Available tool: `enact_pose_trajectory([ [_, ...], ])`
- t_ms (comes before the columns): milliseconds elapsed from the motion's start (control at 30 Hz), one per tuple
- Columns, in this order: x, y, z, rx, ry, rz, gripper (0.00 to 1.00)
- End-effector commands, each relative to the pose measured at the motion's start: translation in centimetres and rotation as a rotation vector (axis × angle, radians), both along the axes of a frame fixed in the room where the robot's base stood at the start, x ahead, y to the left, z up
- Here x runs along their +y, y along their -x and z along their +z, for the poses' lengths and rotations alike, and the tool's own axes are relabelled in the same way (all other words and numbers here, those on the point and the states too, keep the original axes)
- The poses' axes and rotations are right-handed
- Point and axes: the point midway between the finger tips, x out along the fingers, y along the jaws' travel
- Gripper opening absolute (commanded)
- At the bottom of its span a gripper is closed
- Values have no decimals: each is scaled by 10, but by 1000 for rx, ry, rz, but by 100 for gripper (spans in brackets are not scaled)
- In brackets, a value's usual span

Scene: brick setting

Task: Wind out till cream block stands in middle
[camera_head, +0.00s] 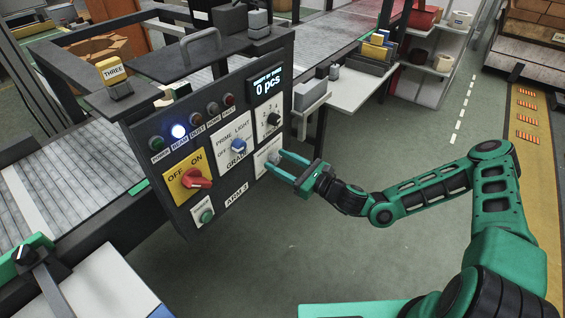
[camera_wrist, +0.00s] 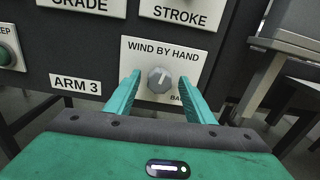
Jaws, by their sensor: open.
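A grey round knob (camera_wrist: 160,79) sits on a white plate (camera_wrist: 140,50) labelled WIND BY HAND. Its light pointer mark points up and slightly right. My gripper (camera_wrist: 159,88) is open, with one teal finger on each side of the knob; I cannot tell whether they touch it. In the head view my gripper (camera_head: 281,163) reaches the lower right of the dark control panel (camera_head: 236,204). The right finger partly hides a word starting with BA. A small cream-coloured piece (camera_head: 166,101) shows behind the panel's top edge, partly hidden; I cannot tell whether it is the cream block.
The panel also carries a red OFF/ON switch (camera_head: 196,179), a blue PRIME LIGHT knob (camera_head: 238,146), a black STROKE knob (camera_head: 273,119) and a green button (camera_head: 206,215). The display (camera_head: 265,86) reads 0 pcs. A roller conveyor (camera_head: 70,180) lies left. Open floor lies below my arm.

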Motion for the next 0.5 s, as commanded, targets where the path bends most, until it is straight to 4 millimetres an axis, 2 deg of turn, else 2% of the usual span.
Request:
enact_pose_trajectory([
  [33,0,0,0,0,0,0,44],
  [100,0,0,0,0,0,0,27],
  [200,0,0,0,0,0,0,8],
  [500,0,1,0,-81,65,2,8],
])
